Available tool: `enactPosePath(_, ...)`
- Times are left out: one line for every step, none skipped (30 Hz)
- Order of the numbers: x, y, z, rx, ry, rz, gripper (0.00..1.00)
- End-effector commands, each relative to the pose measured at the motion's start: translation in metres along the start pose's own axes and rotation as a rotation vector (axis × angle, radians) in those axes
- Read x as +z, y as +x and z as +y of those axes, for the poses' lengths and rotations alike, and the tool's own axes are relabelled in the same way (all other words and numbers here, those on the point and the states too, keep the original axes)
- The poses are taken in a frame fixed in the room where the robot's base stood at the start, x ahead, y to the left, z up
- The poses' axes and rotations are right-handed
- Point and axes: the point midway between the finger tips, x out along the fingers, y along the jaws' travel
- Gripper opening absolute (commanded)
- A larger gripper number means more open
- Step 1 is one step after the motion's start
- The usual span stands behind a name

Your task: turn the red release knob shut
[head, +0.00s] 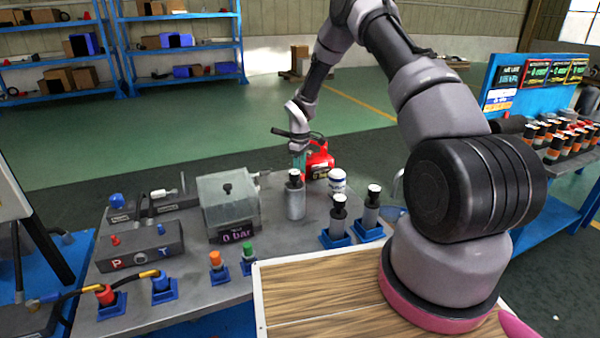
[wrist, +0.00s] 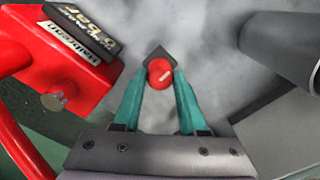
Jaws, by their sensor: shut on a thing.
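The red release knob (wrist: 159,72) is round, with a pale mark on its top, and sits at the tips of my gripper's two teal fingers in the wrist view. My gripper (wrist: 159,82) is shut on the knob, one finger on each side. A dark square piece (wrist: 160,53) shows just beyond the knob. In the head view my gripper (head: 299,160) reaches down beside a red pump body (head: 319,161) at the back of the bench; the knob itself is hidden there.
The red pump body with a "bar" display (wrist: 85,25) is close left of my fingers. A grey cylinder (wrist: 285,45) is at the right. On the bench (head: 275,215) stand a grey cylinder with a black top (head: 295,200), a white can (head: 337,180) and a clear-covered box (head: 228,200).

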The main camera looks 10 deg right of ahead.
Motion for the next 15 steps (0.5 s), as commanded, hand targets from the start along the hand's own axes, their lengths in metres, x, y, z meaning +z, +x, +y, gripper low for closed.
enactPosePath(-0.0007, -0.001, 0.001, 0.002, -0.005, 0.002, 0.0)
enactPosePath(-0.0007, -0.001, 0.0009, 0.002, -0.006, 0.002, 0.0)
enactPosePath(-0.0007, -0.001, 0.001, 0.002, -0.008, 0.002, 0.0)
enactPosePath(-0.0007, -0.001, 0.001, 0.002, -0.008, 0.002, 0.0)
enactPosePath(-0.0007, -0.001, 0.001, 0.002, -0.009, 0.002, 0.0)
enactPosePath(-0.0007, -0.001, 0.001, 0.002, -0.009, 0.002, 0.0)
enactPosePath(-0.0007, -0.0009, 0.001, 0.002, -0.009, 0.002, 0.0)
enactPosePath(-0.0007, -0.0009, 0.0009, 0.002, -0.009, 0.002, 0.0)
enactPosePath(-0.0007, -0.0009, 0.001, 0.002, -0.008, 0.002, 0.0)
enactPosePath(-0.0007, -0.0009, 0.001, 0.002, -0.009, 0.002, 0.0)
enactPosePath(-0.0007, -0.001, 0.001, 0.002, -0.008, 0.002, 0.0)
enactPosePath(-0.0007, -0.001, 0.001, 0.002, -0.008, 0.002, 0.0)
enactPosePath(-0.0007, -0.001, 0.001, 0.002, -0.008, 0.002, 0.45)
enactPosePath(-0.0006, -0.0009, 0.001, 0.002, -0.008, 0.002, 0.57)
enactPosePath(-0.0006, -0.0008, 0.0009, 0.002, -0.008, 0.002, 0.71)
